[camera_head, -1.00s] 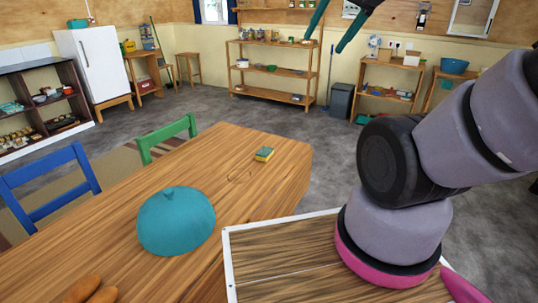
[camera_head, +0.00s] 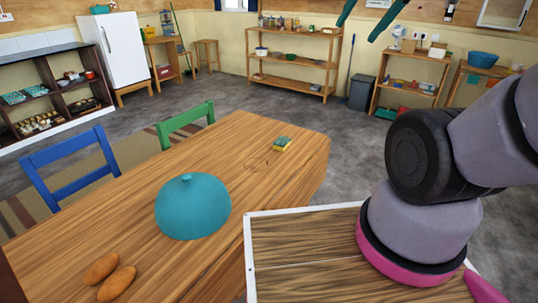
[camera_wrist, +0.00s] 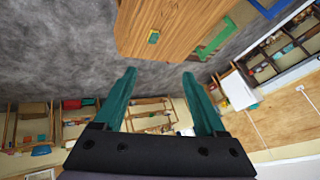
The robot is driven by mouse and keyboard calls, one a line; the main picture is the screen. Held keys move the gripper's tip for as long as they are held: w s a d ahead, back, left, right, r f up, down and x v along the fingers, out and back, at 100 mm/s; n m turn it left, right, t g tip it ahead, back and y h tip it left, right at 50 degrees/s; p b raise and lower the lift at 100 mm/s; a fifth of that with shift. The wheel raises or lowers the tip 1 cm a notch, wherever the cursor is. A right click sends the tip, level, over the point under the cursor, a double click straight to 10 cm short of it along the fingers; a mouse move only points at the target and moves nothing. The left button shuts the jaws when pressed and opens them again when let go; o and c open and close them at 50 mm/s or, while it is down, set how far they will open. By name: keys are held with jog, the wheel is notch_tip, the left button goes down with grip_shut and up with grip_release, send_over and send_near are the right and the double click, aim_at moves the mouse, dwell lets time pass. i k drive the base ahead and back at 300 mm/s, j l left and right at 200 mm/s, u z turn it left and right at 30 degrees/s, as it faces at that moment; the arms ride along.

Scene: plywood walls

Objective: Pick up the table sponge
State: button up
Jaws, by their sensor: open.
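In the wrist view the sponge (camera_wrist: 154,37) shows small on the table, beyond my fingertips. My gripper (camera_wrist: 160,75) has two teal fingers, spread apart with nothing between them. In the head view only the fingertips of my gripper (camera_head: 362,22) show at the top edge, high above and to the right of the sponge.
On the table are a teal dome (camera_head: 192,207), thin-rimmed glasses (camera_head: 258,163) beside the sponge, and brown bread rolls (camera_head: 110,276). A green chair (camera_head: 185,124) and blue chair (camera_head: 68,170) stand at its left side. Shelves (camera_head: 293,62) line the back wall. Grey floor beyond the table is clear.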

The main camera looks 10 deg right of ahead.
aim_at(281, 143)
jog(key=i+l+u, duration=0.45)
jog(key=l+u, duration=0.25)
jog(key=l, duration=0.15)
jog(key=i+l+u, duration=0.2)
jog(key=l, duration=0.15)
jog(key=k, duration=0.05)
